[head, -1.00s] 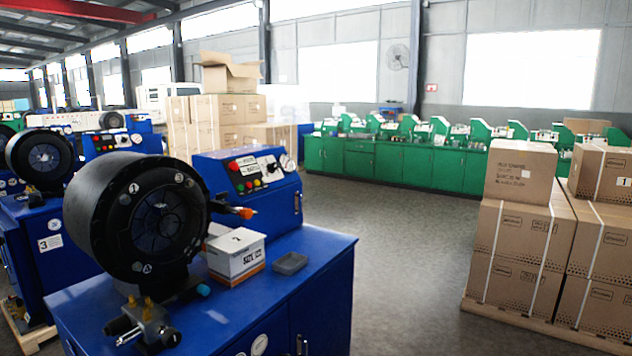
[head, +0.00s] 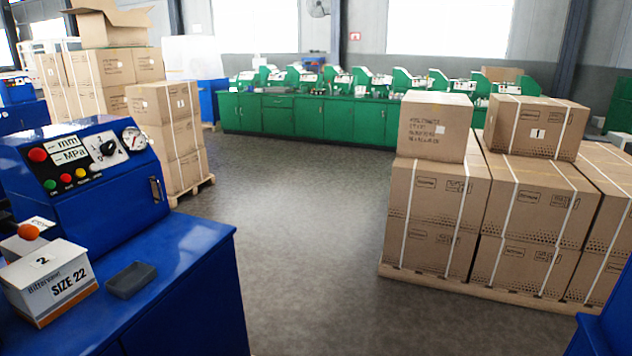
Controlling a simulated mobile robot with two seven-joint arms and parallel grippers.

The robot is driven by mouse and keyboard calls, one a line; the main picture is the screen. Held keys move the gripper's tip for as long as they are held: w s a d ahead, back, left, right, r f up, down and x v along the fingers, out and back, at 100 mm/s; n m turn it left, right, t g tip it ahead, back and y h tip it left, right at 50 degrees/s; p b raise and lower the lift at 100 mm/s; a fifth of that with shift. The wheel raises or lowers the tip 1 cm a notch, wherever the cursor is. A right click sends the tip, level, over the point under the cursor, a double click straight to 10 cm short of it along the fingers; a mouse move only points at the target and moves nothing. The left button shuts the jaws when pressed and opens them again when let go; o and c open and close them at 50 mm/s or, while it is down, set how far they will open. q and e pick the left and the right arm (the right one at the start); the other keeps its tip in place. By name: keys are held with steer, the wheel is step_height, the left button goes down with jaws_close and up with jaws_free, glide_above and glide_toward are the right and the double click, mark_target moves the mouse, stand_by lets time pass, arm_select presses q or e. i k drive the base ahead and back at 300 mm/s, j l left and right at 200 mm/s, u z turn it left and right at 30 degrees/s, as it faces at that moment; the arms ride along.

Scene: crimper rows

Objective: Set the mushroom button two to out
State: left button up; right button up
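A red mushroom button (head: 37,154) sits at the upper left of the sloped control panel (head: 85,160) on the blue machine at the left. It is small here, and I cannot tell whether it is pressed in or out. Smaller red, green and yellow buttons, a black rotary knob (head: 108,148) and a round gauge (head: 134,138) share the panel. A white box marked 2 and SIZE 22 (head: 50,285) sits on the blue bench below; I see no number plate on the panel itself. Neither of my grippers is in view.
A dark small tray (head: 131,280) lies on the blue bench top (head: 185,265). Strapped cartons on a pallet (head: 440,210) stand at right, more cartons (head: 170,140) behind the machine. A blue edge (head: 605,320) enters lower right. Grey floor (head: 290,250) between is clear.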

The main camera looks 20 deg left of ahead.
mark_target(38, 155)
steer(key=i+l+u, duration=0.2)
steer(key=i+u, duration=0.3)
steer(key=i+l+u, duration=0.2)
steer(key=u, duration=0.25)
steer(key=l, duration=0.1)
